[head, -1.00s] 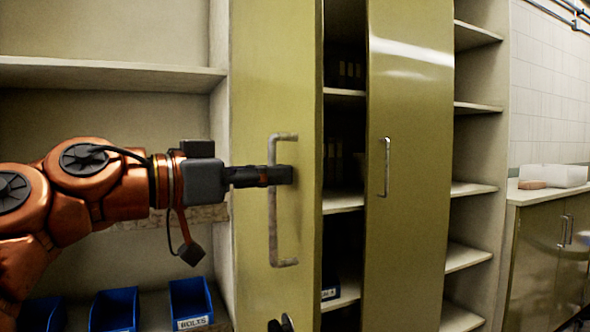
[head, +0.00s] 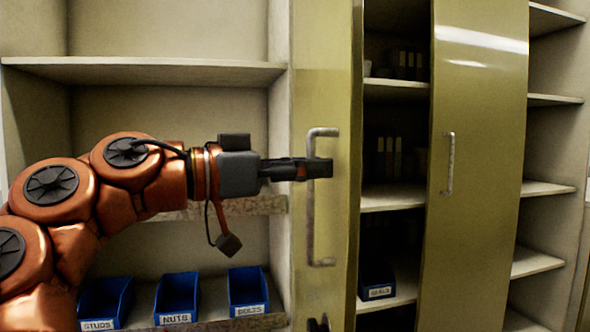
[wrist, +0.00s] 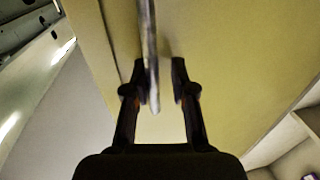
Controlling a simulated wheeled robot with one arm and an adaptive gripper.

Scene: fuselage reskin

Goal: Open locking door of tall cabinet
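The tall cabinet's left door (head: 330,80) is olive-yellow and stands ajar, with dark shelves showing in the gap at its right edge. Its long metal handle (head: 311,220) is upright. My gripper (head: 318,169) is at the upper part of this handle, fingers on either side of it. In the wrist view the handle (wrist: 149,50) passes between the open fingertips (wrist: 159,75), close to the left finger, with a gap to the right one. A dark knob (head: 318,323) shows low on the door, cut off by the picture's edge. The right door (head: 478,150) has its own handle (head: 449,165).
Open shelving (head: 150,70) lies left of the cabinet, with blue bins marked studs (head: 105,300), nuts (head: 177,297) and bolts (head: 247,290) low down. Another blue bin (head: 377,280) and dark binders stand inside the cabinet. More open shelves (head: 545,188) are at the right.

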